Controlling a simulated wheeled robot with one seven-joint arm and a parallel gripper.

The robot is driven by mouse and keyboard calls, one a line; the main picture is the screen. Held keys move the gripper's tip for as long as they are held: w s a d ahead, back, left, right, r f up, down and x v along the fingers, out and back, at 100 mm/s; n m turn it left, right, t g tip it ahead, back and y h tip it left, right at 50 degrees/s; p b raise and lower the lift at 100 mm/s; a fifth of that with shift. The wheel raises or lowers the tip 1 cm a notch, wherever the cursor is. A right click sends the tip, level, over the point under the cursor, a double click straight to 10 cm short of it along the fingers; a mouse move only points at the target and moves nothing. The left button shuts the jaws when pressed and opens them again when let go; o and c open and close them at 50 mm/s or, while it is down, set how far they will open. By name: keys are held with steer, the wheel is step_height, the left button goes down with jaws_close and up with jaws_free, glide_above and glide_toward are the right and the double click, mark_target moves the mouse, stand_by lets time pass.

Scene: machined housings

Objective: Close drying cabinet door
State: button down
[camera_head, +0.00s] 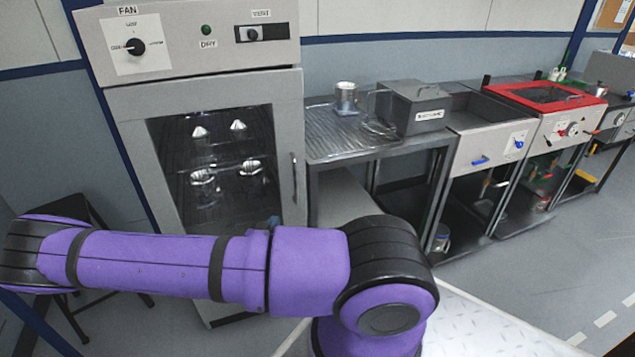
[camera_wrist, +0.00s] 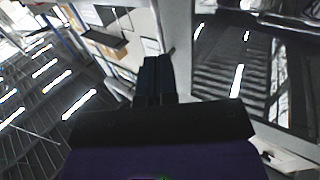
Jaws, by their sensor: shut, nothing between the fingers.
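The grey drying cabinet (camera_head: 192,65) stands at the left in the head view. Its door (camera_head: 130,130) has a large window and a vertical handle (camera_head: 295,178) near the right edge. The door looks flush or nearly flush with the front; I cannot tell whether a small gap is left. My purple arm crosses in front of its lower part and hides the bottom. My gripper (camera_wrist: 155,78) shows in the wrist view, its dark fingers together and empty. A glossy pane with rack-like lines (camera_wrist: 222,65) is to its right; contact cannot be made out.
Through the window, shelves hold several shiny metal parts (camera_head: 203,182). A metal bench (camera_head: 365,142) with a grey lidded box (camera_head: 412,108) and a metal can (camera_head: 346,97) stands to the right. A red-topped station (camera_head: 545,97) is farther right. The floor at right is clear.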

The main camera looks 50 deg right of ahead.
steer(key=x, duration=1.4)
steer(key=shift+s+d+r+g, duration=0.25)
steer(key=shift+s+r+g, duration=0.05)
steer(key=shift+s, duration=0.05)
